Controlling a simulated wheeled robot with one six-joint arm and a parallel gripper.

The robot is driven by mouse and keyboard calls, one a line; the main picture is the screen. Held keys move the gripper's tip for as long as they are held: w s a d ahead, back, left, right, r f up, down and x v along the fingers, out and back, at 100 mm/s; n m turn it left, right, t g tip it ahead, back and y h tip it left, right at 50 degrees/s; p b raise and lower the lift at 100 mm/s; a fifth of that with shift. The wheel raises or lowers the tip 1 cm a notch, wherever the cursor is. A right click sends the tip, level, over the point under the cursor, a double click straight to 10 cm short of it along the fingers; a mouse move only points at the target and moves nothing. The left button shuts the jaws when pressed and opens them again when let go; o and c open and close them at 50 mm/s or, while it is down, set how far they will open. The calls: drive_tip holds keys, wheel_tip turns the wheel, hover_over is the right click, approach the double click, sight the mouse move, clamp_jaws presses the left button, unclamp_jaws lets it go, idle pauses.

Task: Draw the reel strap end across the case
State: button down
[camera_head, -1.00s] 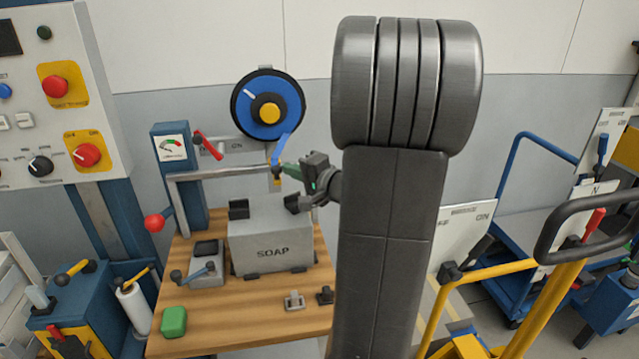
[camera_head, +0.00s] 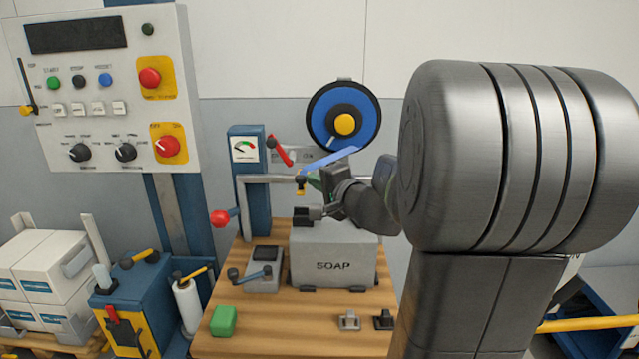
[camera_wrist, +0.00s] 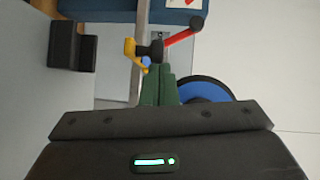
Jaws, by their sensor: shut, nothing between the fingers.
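The blue reel (camera_head: 366,112) with a yellow hub is on the wall behind the bench. Its blue strap (camera_head: 335,158) slants down left to a yellow strap end (camera_head: 300,185), above the left side of the grey SOAP case (camera_head: 335,264). My gripper (camera_head: 313,181) is shut, its green fingertips right beside the strap end. In the wrist view, the shut green fingers (camera_wrist: 158,88) point at the yellow end (camera_wrist: 131,50), with the reel (camera_wrist: 212,88) to their right. I cannot tell whether they touch the end. My arm hides part of the case's right side.
A red-handled lever (camera_head: 284,152) and gauge post (camera_head: 247,190) stand just left of the strap end. A metal bar (camera_head: 262,179) runs there too. A crank box (camera_head: 262,272), a green block (camera_head: 224,320) and small clamps (camera_head: 350,320) are on the bench.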

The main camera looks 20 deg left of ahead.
drive_tip(key=b+v, duration=0.1)
drive_tip(key=v, duration=1.3)
drive_tip(key=shift+w+a, duration=0.15)
drive_tip(key=shift+w, duration=0.05)
drive_tip(key=x, duration=1.3)
drive_tip(key=shift+p, duration=0.45)
drive_tip(key=shift+s, duration=0.15)
drive_tip(key=b+v, duration=0.1)
drive_tip(key=v, duration=1.2)
drive_tip(key=p+x, duration=0.1)
drive_tip(key=x, duration=1.3)
drive_tip(key=w+d+p, duration=0.4)
drive_tip(key=d+p, duration=0.2)
drive_tip(key=d, duration=0.4)
drive_tip(key=w+d+p, duration=0.4)
drive_tip(key=d+p, duration=0.3)
drive_tip(key=d, duration=0.3)
